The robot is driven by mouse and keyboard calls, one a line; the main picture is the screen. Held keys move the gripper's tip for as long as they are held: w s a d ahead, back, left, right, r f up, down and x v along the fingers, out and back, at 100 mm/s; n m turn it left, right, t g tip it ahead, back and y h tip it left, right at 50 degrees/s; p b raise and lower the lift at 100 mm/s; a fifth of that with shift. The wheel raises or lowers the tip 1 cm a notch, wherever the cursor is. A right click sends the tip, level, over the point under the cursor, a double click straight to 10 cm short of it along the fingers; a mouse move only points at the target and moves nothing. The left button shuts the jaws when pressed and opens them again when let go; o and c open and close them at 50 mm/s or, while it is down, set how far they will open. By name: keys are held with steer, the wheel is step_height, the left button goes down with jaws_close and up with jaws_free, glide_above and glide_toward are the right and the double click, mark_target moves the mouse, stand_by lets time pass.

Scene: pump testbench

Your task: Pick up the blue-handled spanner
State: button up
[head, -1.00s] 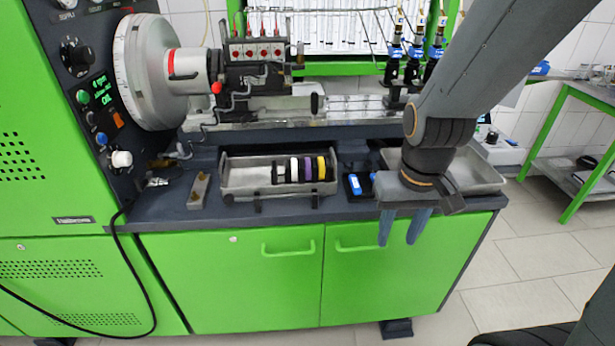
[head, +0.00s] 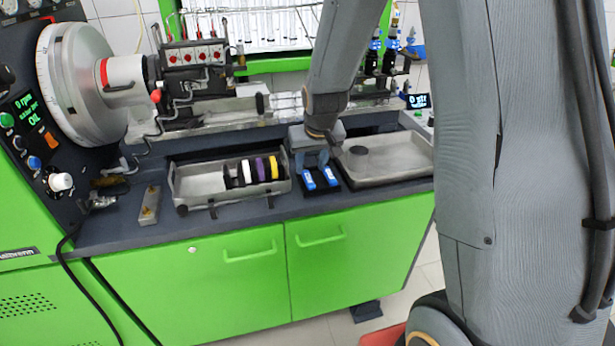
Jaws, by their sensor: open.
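My gripper (head: 311,161) points down over a small black holder (head: 322,190) on the bench top, with its two blue-grey fingers apart. Two short blue pieces with white marks show in the holder at the fingertips: a left one (head: 309,181) and a right one (head: 331,178). One may be the blue-handled spanner's handle, but I cannot tell which, as no spanner head shows. The fingers cover the upper part of the pieces. I cannot tell whether the fingertips touch them. Nothing is seen held between the fingers.
A small metal block (head: 150,205) lies further left. The pump testbench (head: 210,117) rises behind. My arm hides the right side.

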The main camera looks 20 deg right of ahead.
mark_target(308, 176)
steer(key=shift+p+x, duration=0.8)
steer(key=shift+x, duration=1.2)
steer(key=shift+w+f, duration=0.25)
steer(key=shift+f, duration=0.2)
steer(key=shift+f, duration=0.25)
steer(key=shift+c, duration=0.5)
jaws_close()
